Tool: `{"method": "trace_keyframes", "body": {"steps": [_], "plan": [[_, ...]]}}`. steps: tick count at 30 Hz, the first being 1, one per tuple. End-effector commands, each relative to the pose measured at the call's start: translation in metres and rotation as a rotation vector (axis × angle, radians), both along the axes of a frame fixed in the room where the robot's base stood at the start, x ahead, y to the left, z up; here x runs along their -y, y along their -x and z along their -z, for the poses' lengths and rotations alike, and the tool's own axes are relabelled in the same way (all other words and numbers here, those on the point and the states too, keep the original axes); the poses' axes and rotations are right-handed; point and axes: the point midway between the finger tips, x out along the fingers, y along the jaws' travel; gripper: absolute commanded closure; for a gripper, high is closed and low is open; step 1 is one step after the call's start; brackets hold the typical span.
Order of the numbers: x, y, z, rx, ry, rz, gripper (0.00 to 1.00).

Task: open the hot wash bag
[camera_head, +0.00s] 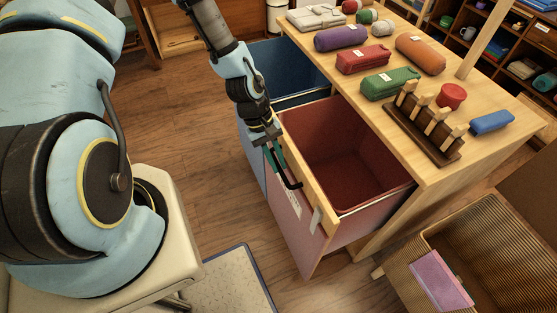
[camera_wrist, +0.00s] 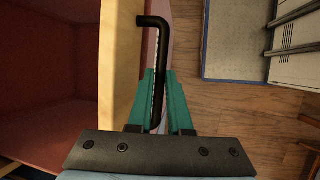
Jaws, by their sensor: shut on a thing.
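The red-lined laundry bag (camera_head: 335,155) has a pink outer side and a wooden front rail. It is pulled well out of the wooden cabinet, and its inside looks empty. A black bar handle (camera_head: 291,180) is on its front rail; it also shows in the wrist view (camera_wrist: 161,35). My gripper (camera_head: 272,150) has teal fingers shut on this handle, outside the rail. In the wrist view my gripper (camera_wrist: 158,82) has the handle between its fingers, with the red inside to the left. A label hangs on the front, too small to read.
A blue bag (camera_head: 290,72) beside it is also pulled out. The cabinet top (camera_head: 460,175) bears several rolled bundles and a peg rack (camera_head: 425,130). A wicker basket (camera_head: 490,235) stands at right. A pale mat (camera_head: 228,283) lies in front; wooden floor is open at left.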

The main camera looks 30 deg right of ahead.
Motion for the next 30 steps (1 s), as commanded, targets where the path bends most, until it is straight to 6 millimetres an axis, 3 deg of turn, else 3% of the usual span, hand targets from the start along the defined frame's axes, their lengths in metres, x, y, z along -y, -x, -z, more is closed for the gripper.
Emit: {"method": "trace_keyframes", "body": {"steps": [1,9,20,30], "plan": [[0.0,0.001,0.0,-0.003,-0.001,0.002,0.81],[0.0,0.001,0.0,-0.002,0.0,0.0,0.53],[-0.001,-0.004,-0.007,0.001,0.001,-0.001,0.53],[-0.01,-0.028,-0.061,0.003,0.003,-0.003,0.53]]}}
